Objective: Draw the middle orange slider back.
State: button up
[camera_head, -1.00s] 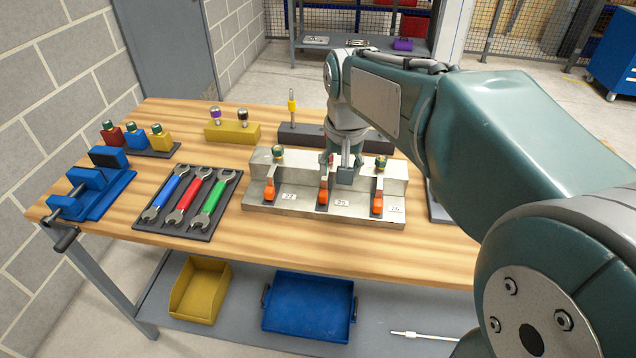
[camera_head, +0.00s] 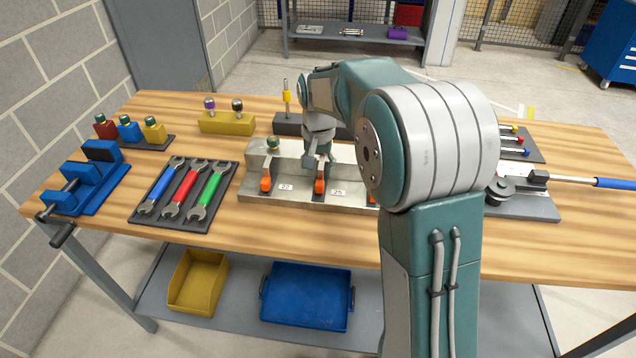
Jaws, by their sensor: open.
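A grey metal block (camera_head: 290,200) with a stepped top lies on the wooden table. The middle orange slider (camera_head: 319,187) shows on its front step, beside a number label. The left orange slider (camera_head: 265,184) sits next to the label 22. Only a sliver of the right orange slider (camera_head: 372,200) shows behind my arm. My gripper (camera_head: 318,168) is open and points down just above and behind the middle slider. I cannot tell whether its fingers touch the slider, and the knob behind it is hidden.
A tray of wrenches (camera_head: 183,195) and a blue vise (camera_head: 88,180) lie to the left. A yellow block with knobs (camera_head: 227,123) stands behind. A tool with a blue handle (camera_head: 610,183) lies at the right. The table's front strip is clear.

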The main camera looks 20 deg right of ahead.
aim_at(319, 182)
jog(key=f, duration=0.4)
jog(key=shift+d+f, duration=0.15)
jog(key=shift+d, duration=0.1)
jog(key=shift+a+f, duration=0.15)
jog(key=shift+f, duration=0.35)
grip_shut()
